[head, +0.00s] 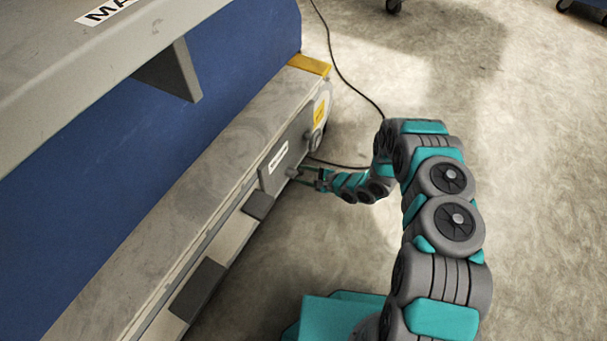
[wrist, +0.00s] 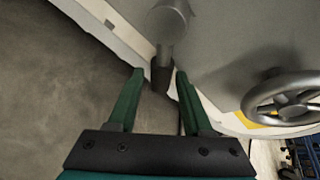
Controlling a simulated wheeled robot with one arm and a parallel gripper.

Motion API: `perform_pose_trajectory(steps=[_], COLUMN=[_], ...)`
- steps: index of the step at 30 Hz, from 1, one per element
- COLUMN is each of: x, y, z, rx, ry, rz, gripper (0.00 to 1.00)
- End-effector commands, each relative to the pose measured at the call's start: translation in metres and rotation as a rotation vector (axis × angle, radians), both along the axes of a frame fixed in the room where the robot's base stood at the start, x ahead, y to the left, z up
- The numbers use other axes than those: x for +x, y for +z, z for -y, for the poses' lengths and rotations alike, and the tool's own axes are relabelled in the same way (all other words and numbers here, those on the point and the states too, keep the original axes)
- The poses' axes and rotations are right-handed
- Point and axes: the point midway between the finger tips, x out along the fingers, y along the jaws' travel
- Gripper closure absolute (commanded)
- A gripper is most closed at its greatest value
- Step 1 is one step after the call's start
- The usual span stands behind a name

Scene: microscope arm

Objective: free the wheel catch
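The piece that looks like the wheel catch, a grey round boss with a short stem (wrist: 168,22) and a dark tip (wrist: 161,76), sticks out of the grey panel in the wrist view. My gripper (wrist: 158,72) is open, with one green finger on each side of the dark tip. I cannot tell whether either finger touches it. The grey handwheel (wrist: 288,100) is right of the fingers. In the head view my gripper (head: 299,176) is at the machine's low side panel, just right of a white label, and the catch is too small to make out clearly.
The machine's long grey base (head: 190,215) and blue side (head: 190,110) fill the left. Dark blocks (head: 198,290) stick out along its lower edge. A black cable (head: 345,75) lies on the floor near the panel. Open concrete floor (head: 540,150) is at right.

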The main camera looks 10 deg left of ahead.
Motion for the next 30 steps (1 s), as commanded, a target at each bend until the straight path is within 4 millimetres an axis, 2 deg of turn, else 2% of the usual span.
perform_pose_trajectory(steps=[1,3,12,24,30], x=[0.0,0.0,-0.001,-0.023,-0.031], y=[0.0,0.0,0.002,0.027,0.032], z=[0.0,0.0,0.004,0.052,0.063], rx=[0.0,0.0,-0.001,-0.001,0.001], ry=[0.0,0.0,-0.001,-0.002,-0.001], rz=[0.0,0.0,0.0,0.002,0.0], gripper=[0.43,0.37,0.37,0.37,0.37])
